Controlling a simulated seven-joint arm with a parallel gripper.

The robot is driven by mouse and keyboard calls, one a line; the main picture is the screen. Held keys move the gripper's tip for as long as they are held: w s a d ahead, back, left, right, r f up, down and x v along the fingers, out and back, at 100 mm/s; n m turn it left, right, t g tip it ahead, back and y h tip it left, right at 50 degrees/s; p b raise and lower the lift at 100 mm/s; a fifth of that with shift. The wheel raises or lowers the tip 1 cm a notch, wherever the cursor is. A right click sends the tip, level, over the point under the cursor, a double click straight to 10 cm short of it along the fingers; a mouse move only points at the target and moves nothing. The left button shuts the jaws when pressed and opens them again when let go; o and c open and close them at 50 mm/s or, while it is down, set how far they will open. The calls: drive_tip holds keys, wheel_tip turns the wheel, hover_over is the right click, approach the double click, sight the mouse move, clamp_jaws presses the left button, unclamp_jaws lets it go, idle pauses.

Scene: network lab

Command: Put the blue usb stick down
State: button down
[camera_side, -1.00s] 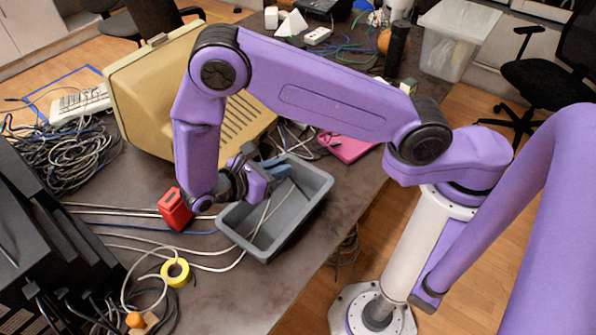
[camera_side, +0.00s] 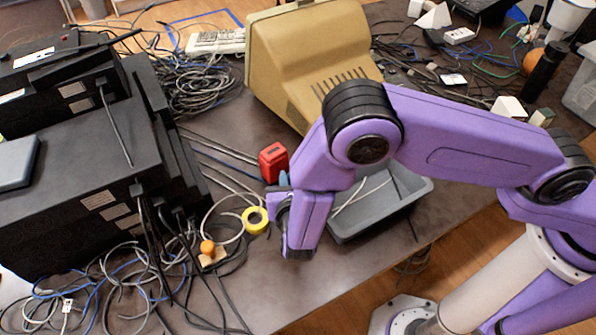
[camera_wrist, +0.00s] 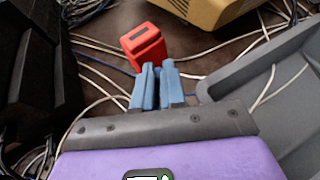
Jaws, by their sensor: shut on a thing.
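My gripper (camera_wrist: 158,72) shows its two light-blue fingers close together in the wrist view, with a thin dark-blue strip between them. The fingers are shut on the blue usb stick (camera_wrist: 158,88), which is mostly hidden between them. In the side view only a bit of blue fingertip of my gripper (camera_side: 283,179) shows beside the arm, left of the grey bin. The stick itself cannot be made out there. The gripper is outside the bin, over the dark table.
A red box (camera_side: 273,162) stands just beyond the fingertips; it also shows in the wrist view (camera_wrist: 144,45). A grey bin (camera_side: 415,203) is to the right, yellow tape (camera_side: 255,220) and loose cables to the left. Black equipment (camera_side: 85,180) stands at far left. A beige monitor (camera_side: 300,60) is behind.

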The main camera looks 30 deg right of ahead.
drive_tip(key=shift+f, duration=3.05)
drive_tip(key=shift+f, duration=0.6)
drive_tip(key=c, duration=1.1)
unclamp_jaws()
